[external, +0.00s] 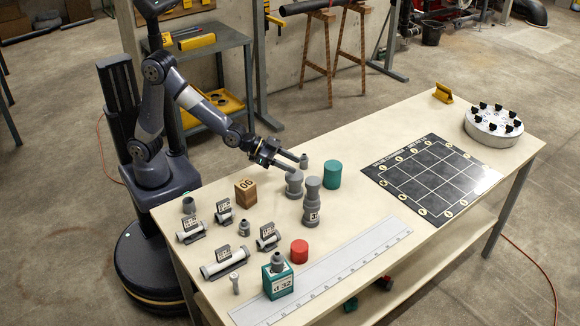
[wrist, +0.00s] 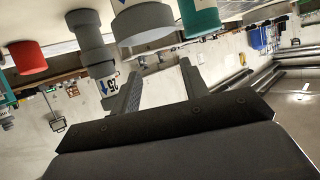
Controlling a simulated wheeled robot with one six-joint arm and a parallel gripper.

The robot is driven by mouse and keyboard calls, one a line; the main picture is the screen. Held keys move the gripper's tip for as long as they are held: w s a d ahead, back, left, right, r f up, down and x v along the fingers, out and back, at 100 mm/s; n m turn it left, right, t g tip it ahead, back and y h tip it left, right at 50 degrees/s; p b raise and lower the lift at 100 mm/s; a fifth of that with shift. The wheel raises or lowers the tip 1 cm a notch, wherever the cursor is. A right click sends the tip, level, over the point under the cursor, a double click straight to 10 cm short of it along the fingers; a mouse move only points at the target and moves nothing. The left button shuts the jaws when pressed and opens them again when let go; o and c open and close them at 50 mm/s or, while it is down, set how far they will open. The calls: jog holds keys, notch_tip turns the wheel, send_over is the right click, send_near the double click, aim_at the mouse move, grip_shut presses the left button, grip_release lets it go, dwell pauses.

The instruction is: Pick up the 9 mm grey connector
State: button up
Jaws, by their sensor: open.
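Several grey connectors stand on the table, and no 9 mm marking is readable, so I cannot tell which one is the 9 mm connector. In the external view, a small grey connector (external: 303,160) stands near the fingertips of my gripper (external: 296,163). A wider stepped grey connector (external: 294,185) is just in front of the fingers, and a taller one (external: 311,203) stands nearer the camera. Smaller grey pieces stand at the left (external: 244,229) and front (external: 236,284). In the wrist view, my gripper (wrist: 157,84) is open and empty; a grey connector marked 25 (wrist: 92,40) shows beyond it.
A teal cylinder (external: 332,174), a red cylinder (external: 299,251), a wooden block marked 06 (external: 245,191) and labelled pipe holders (external: 224,262) surround the connectors. A ruler (external: 340,262) lies at the front. A black grid board (external: 430,180) and a round white tray (external: 494,130) are at right.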

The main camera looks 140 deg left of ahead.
aim_at(304, 161)
jog(key=s+a+f+n+g, duration=0.1)
jog(key=s+a, duration=0.1)
jog(key=s, duration=0.2)
jog(key=s+a+f+n+y+b, duration=0.1)
jog(key=s+a, duration=0.1)
jog(key=s, duration=0.3)
jog(key=s+a+f+n+g+y+b, duration=0.1)
jog(key=s+a+f, duration=0.1)
jog(key=s, duration=0.2)
jog(key=shift+s+a+g, duration=0.2)
jog(key=shift+g, duration=0.1)
jog(key=x, duration=0.5)
jog(key=shift+a, duration=0.15)
jog(key=shift+x, duration=2.7)
jog(key=shift+f, duration=0.1)
jog(key=shift+c, duration=0.2)
grip_shut()
